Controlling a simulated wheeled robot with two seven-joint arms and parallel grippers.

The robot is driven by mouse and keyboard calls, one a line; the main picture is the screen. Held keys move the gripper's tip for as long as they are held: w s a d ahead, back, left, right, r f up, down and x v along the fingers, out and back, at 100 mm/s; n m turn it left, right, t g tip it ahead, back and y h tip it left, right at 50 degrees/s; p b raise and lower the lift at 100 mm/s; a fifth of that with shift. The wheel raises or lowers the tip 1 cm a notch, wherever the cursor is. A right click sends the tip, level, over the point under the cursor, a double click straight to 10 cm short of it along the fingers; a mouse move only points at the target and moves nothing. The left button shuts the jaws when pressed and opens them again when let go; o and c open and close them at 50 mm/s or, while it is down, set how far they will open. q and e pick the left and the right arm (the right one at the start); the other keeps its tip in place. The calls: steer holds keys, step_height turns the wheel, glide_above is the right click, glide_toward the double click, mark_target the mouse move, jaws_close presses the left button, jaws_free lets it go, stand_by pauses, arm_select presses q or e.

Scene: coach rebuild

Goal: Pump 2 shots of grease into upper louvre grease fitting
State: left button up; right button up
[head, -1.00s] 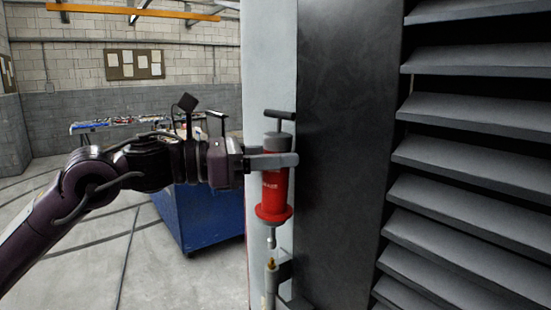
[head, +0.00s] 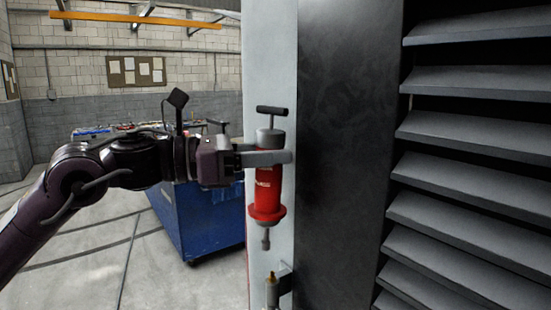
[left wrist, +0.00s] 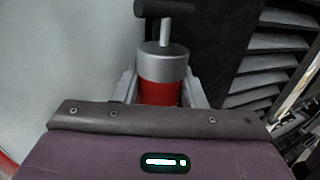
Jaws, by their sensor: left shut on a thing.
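My left gripper (head: 264,158) is shut on a red grease gun (head: 266,200) with a grey top and a black T-handle (head: 271,110). The gun is upright, its nozzle (head: 265,240) pointing down. In the left wrist view the gun (left wrist: 160,92) sits between the two grey fingers, handle at the top. A brass-tipped grease fitting (head: 271,278) stands on a small bracket below the nozzle, with a visible gap between them. The grey louvres (head: 470,130) are on the right. My right gripper is not in view.
A pale panel edge (head: 262,70) and a dark smooth panel (head: 345,150) stand just behind and right of the gun. A blue cart (head: 205,220) is behind my left arm. A cluttered bench (head: 105,130) stands farther back. Open floor lies at left.

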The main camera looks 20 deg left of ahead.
arm_select(q)
steer(key=s+a+b, duration=0.4)
steer(key=s, duration=0.1)
steer(key=shift+s+b, duration=0.2)
steer(key=shift+b, duration=0.1)
